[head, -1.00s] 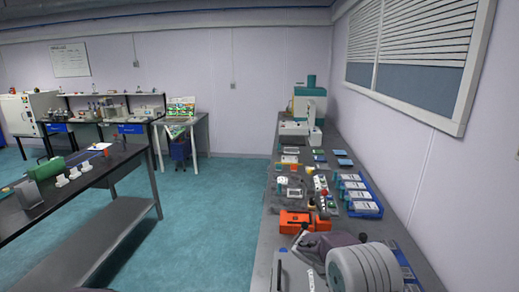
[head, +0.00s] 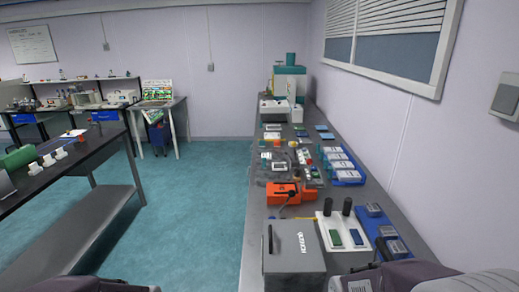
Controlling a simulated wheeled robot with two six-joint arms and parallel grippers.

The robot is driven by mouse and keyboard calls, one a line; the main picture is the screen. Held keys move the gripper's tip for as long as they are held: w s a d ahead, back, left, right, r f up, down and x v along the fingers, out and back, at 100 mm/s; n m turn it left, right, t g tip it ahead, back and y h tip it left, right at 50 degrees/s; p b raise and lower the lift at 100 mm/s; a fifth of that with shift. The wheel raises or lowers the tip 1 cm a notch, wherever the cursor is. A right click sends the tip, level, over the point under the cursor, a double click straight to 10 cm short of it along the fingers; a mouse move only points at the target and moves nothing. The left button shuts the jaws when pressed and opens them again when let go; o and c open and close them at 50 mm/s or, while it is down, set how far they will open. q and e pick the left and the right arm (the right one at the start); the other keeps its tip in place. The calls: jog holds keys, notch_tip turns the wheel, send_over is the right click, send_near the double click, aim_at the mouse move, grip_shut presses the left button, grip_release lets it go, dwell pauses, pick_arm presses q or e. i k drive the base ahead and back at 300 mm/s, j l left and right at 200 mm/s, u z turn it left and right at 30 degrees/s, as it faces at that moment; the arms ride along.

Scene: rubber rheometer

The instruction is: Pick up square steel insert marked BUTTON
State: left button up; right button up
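I cannot make out a square steel insert marked BUTTON; the small pieces on the long grey bench (head: 233,222) along the right wall are too small to read. Several small plates and blocks lie around the middle of that bench, including a pale square piece in a dark surround (head: 279,167). Neither of my grippers is in view. Only dark parts of my arms show at the bottom edge, far from these pieces.
On the bench's near part are a grey lettered box (head: 293,249), an orange device (head: 291,194), a white holder (head: 343,217) with two black cylinders, and blue trays (head: 346,177). A white and teal machine (head: 289,84) stands at the back. Teal floor (head: 206,190) is free to the left.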

aim_at(372, 209)
jog(key=j+z, duration=0.25)
jog(key=j, duration=0.7)
jog(key=j+z, duration=0.25)
jog(key=j, duration=0.7)
jog(key=i+j+z, duration=0.25)
jog(key=i+j, duration=0.25)
jog(key=i+j+z, duration=0.25)
jog(key=i+j, duration=0.3)
jog(key=i+j+z, duration=0.15)
jog(key=i+j, duration=0.15)
jog(key=i+z, duration=0.15)
jog(key=z, duration=0.25)
jog(key=i+z, duration=0.2)
jog(key=z, duration=0.2)
jog(key=i+j+z, duration=0.1)
jog(key=z, duration=0.3)
jog(key=i+j+z, duration=0.15)
jog(key=z, duration=0.25)
jog(key=i+j+z, duration=0.2)
jog(key=z, duration=0.2)
